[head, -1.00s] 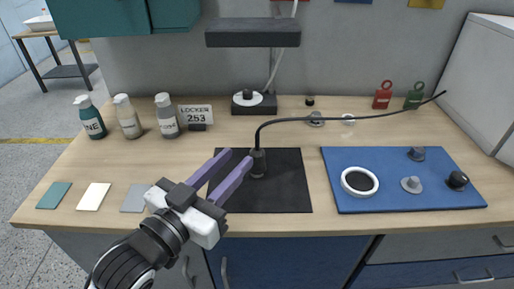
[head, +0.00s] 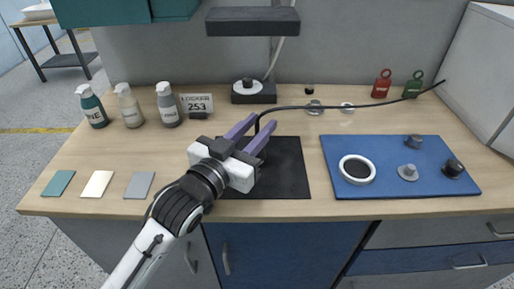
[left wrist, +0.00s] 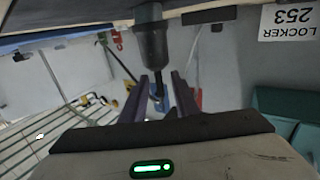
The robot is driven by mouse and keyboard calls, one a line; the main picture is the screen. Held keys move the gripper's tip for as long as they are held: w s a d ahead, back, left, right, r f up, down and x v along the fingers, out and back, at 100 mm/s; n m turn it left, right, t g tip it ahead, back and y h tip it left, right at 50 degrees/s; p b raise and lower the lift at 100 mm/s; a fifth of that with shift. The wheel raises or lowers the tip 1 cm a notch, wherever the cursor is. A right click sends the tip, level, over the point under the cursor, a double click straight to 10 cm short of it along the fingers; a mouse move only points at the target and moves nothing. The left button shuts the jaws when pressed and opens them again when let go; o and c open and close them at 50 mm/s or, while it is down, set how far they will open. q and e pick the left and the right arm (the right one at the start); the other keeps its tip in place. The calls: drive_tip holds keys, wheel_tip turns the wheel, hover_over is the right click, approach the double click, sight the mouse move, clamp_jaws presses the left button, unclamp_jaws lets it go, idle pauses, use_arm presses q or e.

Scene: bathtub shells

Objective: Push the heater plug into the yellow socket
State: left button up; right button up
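The heater plug (left wrist: 153,40) is a dark cylinder standing on the black mat (head: 287,180); its black cable (head: 350,106) arches up and runs right. My left gripper (head: 252,133) has its two purple fingers apart, reaching to either side of the plug. In the head view the gripper and fingers hide most of the plug. In the left wrist view the fingers (left wrist: 160,95) are spread, with the plug between them toward the top. My right gripper is out of view.
A dark overhead bar (head: 253,21) hangs above the back of the bench. A blue tray (head: 400,187) with a white ring and knobs is right. Several bottles (head: 130,105) and the locker sign (head: 197,104) stand at back left.

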use_arm(q)
clamp_jaws()
drive_tip(key=shift+r, duration=0.15)
